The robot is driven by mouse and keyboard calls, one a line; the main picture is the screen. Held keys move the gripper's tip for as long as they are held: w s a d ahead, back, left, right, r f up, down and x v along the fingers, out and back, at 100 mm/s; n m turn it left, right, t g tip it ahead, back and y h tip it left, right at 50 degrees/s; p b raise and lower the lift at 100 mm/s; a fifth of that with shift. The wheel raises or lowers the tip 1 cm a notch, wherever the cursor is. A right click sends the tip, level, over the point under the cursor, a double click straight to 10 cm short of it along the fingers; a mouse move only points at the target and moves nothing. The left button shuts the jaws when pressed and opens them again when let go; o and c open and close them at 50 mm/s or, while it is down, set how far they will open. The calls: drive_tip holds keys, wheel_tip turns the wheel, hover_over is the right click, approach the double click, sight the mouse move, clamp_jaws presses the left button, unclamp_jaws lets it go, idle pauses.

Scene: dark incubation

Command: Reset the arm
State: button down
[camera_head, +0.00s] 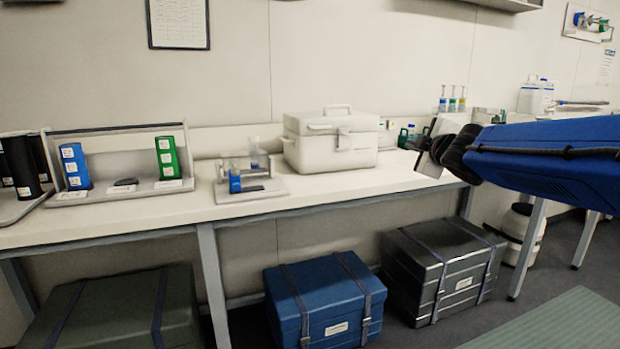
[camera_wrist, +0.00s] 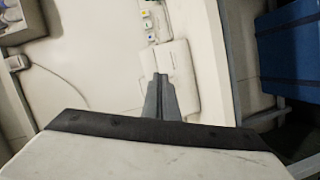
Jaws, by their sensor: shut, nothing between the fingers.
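My gripper (camera_wrist: 161,78) shows in the lower middle of the wrist view, with its two grey fingers together and nothing between them. In the head view my gripper (camera_head: 428,156) hangs at the end of my blue arm, which reaches in from the right. It is in front of the bench's right part, to the right of the white box (camera_head: 330,150). The fingertips are hard to make out there. No object is in my grip.
The white bench (camera_head: 130,211) carries a rack with a blue block (camera_head: 75,166) and a green block (camera_head: 167,158), and a small stand with tubes (camera_head: 253,188). Bottles (camera_head: 535,97) stand at the back right. A blue case (camera_head: 324,302) and dark cases (camera_head: 441,265) sit below.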

drive_tip(key=s+d+f+m+g+h, duration=0.15)
drive_tip(key=s+f+m+g, duration=0.35)
drive_tip(key=s+f, duration=0.75)
drive_tip(key=s+d+f+m+g+h, duration=0.1)
drive_tip(key=s+d+f+m+g, duration=0.15)
drive_tip(key=s+f+m, duration=0.95)
drive_tip(key=s+a+f+n+g+y, duration=0.1)
drive_tip(key=s+a+f+g, duration=0.1)
drive_tip(key=s, duration=0.5)
drive_tip(key=s+a+f+n+g+y, duration=0.1)
drive_tip(key=s+a+f+g, duration=0.1)
drive_tip(key=s, duration=0.6)
drive_tip(key=shift+a+f+n, duration=0.4)
drive_tip(key=shift+a+f, duration=0.2)
drive_tip(key=shift+f, duration=0.35)
